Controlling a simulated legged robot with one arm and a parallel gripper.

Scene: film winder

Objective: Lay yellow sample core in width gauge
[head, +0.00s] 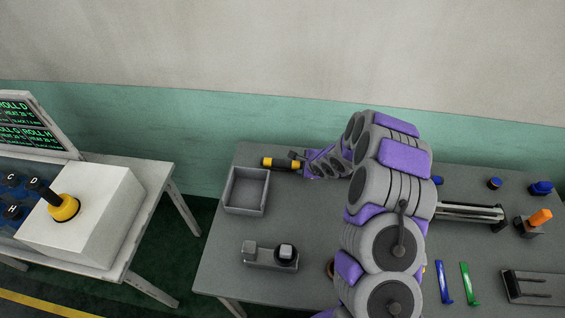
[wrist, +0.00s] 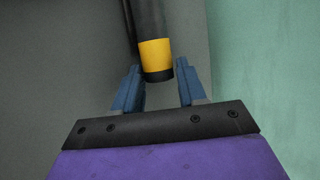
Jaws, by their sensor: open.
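The sample core is a dark cylinder with yellow bands (head: 281,163), near the table's back edge just behind the grey tray. In the wrist view its yellow-banded end (wrist: 156,54) lies between the blue fingertips. My gripper (head: 298,161) is at the core's right end; in the wrist view its fingers (wrist: 158,78) are apart, with a visible gap on each side of the core. A low grey fixture with a grey block and a black-capped post (head: 270,257) stands at the front left. I cannot tell whether this is the width gauge.
An empty open grey tray (head: 246,190) sits just in front of the core. My arm crosses the middle of the table. Blue and green strips (head: 464,283), a dark two-bar fixture (head: 535,287) and an orange-handled item (head: 539,219) are on the right. A separate console table stands left.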

